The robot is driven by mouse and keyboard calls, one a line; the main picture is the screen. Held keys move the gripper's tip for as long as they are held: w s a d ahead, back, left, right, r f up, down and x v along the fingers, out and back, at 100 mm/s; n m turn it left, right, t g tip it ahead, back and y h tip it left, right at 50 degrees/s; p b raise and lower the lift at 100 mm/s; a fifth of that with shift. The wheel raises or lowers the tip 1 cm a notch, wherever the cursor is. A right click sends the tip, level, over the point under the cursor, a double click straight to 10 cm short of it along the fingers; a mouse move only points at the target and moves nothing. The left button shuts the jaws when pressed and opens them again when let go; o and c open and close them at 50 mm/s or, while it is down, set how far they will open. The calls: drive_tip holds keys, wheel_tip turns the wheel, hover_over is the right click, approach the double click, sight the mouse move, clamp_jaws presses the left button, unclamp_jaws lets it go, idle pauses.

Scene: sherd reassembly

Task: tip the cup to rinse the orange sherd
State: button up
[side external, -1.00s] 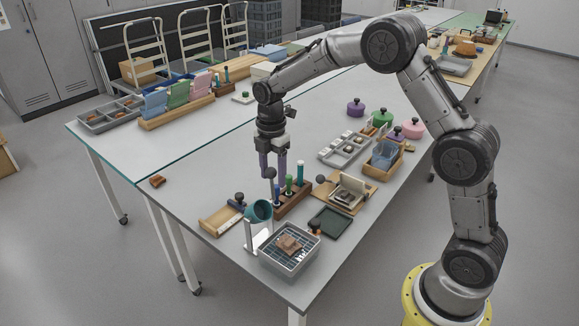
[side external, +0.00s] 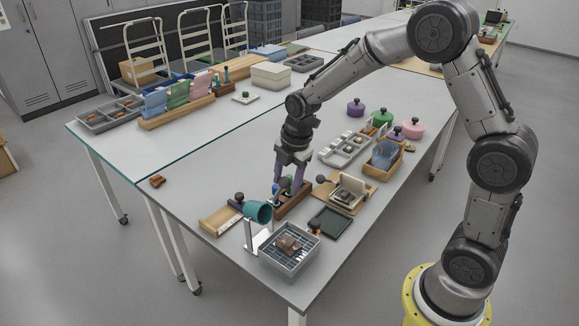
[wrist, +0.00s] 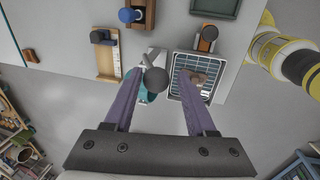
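The teal cup (side external: 258,212) hangs tilted on a white stand (side external: 250,236), its mouth toward the grey basin (side external: 290,262). The sherd (side external: 288,244) lies on the basin's grid and looks dark brown. In the wrist view the sherd (wrist: 197,78) is partly covered by my right finger. A dark grey ball knob (wrist: 155,79) on the cup's lever sits between my purple fingers, near the left one, with a gap to the right one. My gripper (side external: 288,185) is open around this knob. The cup (wrist: 148,97) is mostly hidden behind the knob and finger.
A dark green tray (side external: 331,222) and a wooden board with a grey fixture (side external: 347,195) lie to the right. A wooden tray (side external: 220,220) lies left of the cup. The table's front edge is close to the basin.

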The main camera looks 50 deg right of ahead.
drive_tip(key=shift+s+r, duration=0.2)
drive_tip(key=shift+r, duration=0.9)
drive_tip(key=shift+s+r, duration=0.2)
drive_tip(key=shift+r, duration=0.85)
drive_tip(key=shift+r, duration=0.35)
drive_tip(key=s+a+r+m+t, duration=0.2)
drive_tip(key=s+r+m+t, duration=0.1)
drive_tip(key=s+r, duration=0.85)
drive_tip(key=s+f+m, duration=0.2)
drive_tip(key=s+m, duration=1.1)
drive_tip(key=m, duration=0.2)
drive_tip(key=shift+s+a+f, duration=0.2)
drive_tip(key=shift+s+a, duration=0.05)
drive_tip(key=shift+s, duration=0.05)
